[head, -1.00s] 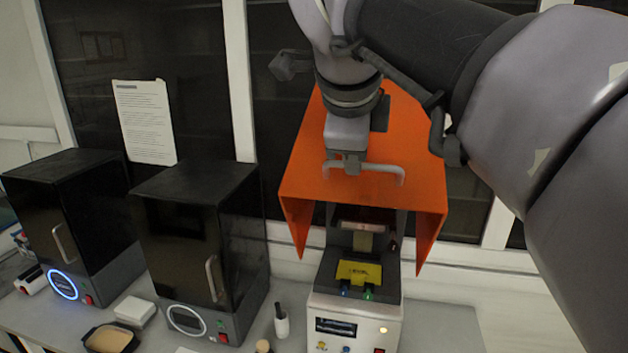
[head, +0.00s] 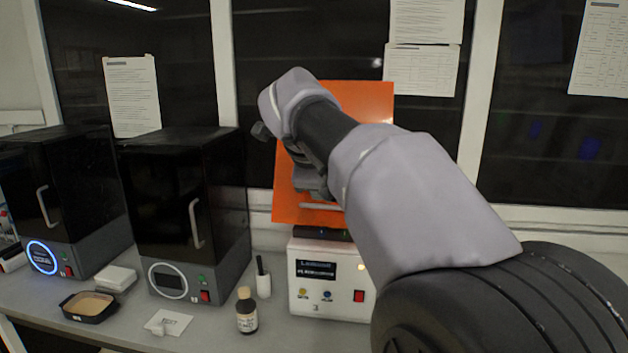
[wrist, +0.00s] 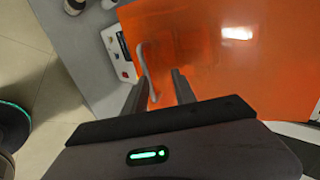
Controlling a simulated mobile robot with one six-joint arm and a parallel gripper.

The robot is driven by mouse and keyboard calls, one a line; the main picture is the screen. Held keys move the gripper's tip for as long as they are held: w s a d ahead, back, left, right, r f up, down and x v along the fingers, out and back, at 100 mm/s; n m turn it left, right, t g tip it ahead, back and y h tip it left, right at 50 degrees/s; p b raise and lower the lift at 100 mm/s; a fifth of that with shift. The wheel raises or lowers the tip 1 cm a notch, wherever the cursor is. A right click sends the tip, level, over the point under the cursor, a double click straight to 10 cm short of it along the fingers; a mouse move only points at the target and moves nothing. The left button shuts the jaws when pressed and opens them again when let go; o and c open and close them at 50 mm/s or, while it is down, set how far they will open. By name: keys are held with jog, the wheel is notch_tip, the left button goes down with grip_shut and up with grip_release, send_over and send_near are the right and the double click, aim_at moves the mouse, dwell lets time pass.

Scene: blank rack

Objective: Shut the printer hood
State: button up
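The orange printer hood (head: 362,105) stands above the white printer base (head: 330,300) in the head view. Its front panel faces me and hides the printer's inside. A dark strip shows between its lower edge and the base; I cannot tell whether they touch. The hood handle (head: 322,206) is near the panel's bottom, partly hidden by my arm. My gripper (head: 312,188) is at the handle. In the wrist view my gripper (wrist: 156,88) is open, its fingers on either side of the handle (wrist: 148,72), in front of the hood (wrist: 230,60).
Two dark box machines (head: 180,200) (head: 60,190) stand left of the printer. A window wall with papers is behind.

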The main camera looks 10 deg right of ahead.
jog(key=p+v, duration=0.4)
jog(key=v, duration=1.4)
jog(key=shift+s, duration=0.2)
jog(key=shift+d, duration=0.1)
jog(key=shift+c, duration=0.2)
